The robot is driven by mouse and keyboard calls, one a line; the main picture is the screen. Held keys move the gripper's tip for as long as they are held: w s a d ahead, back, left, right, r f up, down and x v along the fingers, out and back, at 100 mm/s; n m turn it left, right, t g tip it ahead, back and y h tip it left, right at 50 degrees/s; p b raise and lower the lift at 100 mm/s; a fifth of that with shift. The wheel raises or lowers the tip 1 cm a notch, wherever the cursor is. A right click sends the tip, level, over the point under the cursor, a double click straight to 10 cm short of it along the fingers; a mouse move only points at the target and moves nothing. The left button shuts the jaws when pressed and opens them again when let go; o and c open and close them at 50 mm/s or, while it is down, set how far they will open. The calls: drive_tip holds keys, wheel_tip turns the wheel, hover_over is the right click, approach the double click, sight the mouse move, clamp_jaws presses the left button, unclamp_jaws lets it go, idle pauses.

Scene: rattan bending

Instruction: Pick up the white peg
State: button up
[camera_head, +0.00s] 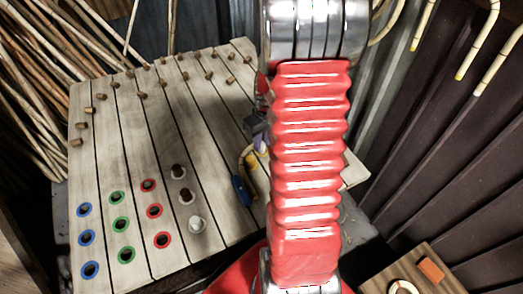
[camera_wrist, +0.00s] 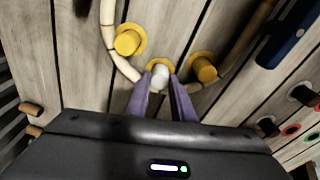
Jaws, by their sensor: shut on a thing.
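The white peg (camera_wrist: 160,76) stands between the purple fingertips of my gripper (camera_wrist: 161,88) in the wrist view. The gripper is shut on it. A yellow ring (camera_wrist: 172,64) on the board shows just behind the peg; I cannot tell whether the peg is in its hole or above it. In the head view my gripper (camera_head: 259,143) is over the right part of the slatted wooden board (camera_head: 225,120), mostly behind my red arm.
Two yellow pegs (camera_wrist: 127,40) (camera_wrist: 204,69) flank the gripper, with bent rattan (camera_wrist: 108,45) beside them. A blue-handled thing (camera_head: 241,190) lies on the board. Blue, green and red rings (camera_head: 122,224) are at lower left. Brown pegs (camera_head: 187,195) stand nearby.

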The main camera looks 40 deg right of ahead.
clamp_jaws()
drive_tip(key=shift+r, duration=0.1)
drive_tip(key=shift+r, duration=0.25)
wheel_tip(320, 180, up, 27)
drive_tip(key=shift+r, duration=0.2)
idle(1.4)
drive_tip(key=w+a+f, duration=0.5)
drive_tip(key=a+f, duration=0.1)
drive_tip(key=a, duration=0.3)
drive_tip(key=w+a+f, duration=0.6)
drive_tip(key=a+f, duration=0.1)
drive_tip(key=a, duration=0.2)
drive_tip(key=w+a+f+n, duration=0.1)
drive_tip(key=w+a+f, duration=0.4)
drive_tip(key=a+f, duration=0.2)
drive_tip(key=shift+w+a, duration=0.25)
drive_tip(key=shift+a, duration=1)
